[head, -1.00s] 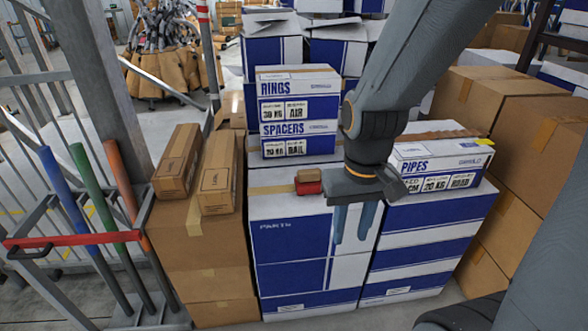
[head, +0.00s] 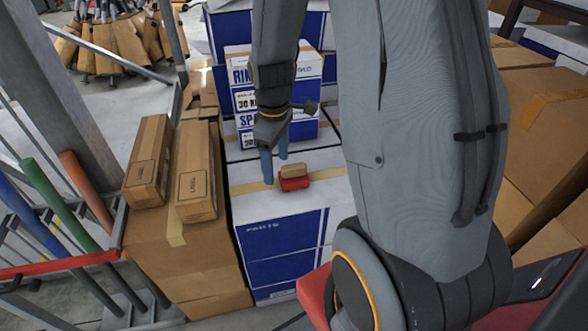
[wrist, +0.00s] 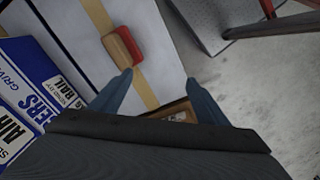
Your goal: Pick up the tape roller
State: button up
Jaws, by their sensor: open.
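The tape roller (head: 294,182) is a small red piece with a tan roll on top. It lies on top of a white and blue box (head: 250,205), near its front edge.
A blue and white box marked RINGS and SPACERS (head: 240,90) stands behind the roller. Two long brown cartons (head: 196,175) lie to the left. Brown boxes (head: 550,110) are stacked at the right. A metal rack with coloured poles (head: 60,205) stands at far left.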

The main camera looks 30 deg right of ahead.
aim_at(294, 175)
jog(key=w+d+f+n+p, duration=0.1)
jog(key=d+f+n, duration=0.1)
jog(key=w+d+f+n+p, duration=0.1)
jog(key=w+d+n, duration=0.1)
jog(key=d, duration=0.1)
jog(key=w+d+f+n+p, duration=0.1)
jog(key=d+f+n+p, duration=0.1)
jog(key=d, duration=0.1)
jog(key=shift+w+f+n, duration=0.3)
jog(key=shift+f+n, duration=0.05)
jog(key=shift+n, duration=0.05)
jog(key=shift+w+f+p, duration=0.1)
jog(key=shift+f+p, duration=1.4)
jog(key=shift+f, duration=2.4)
jog(key=c, duration=1.3)
jog(key=shift+r, duration=0.1)
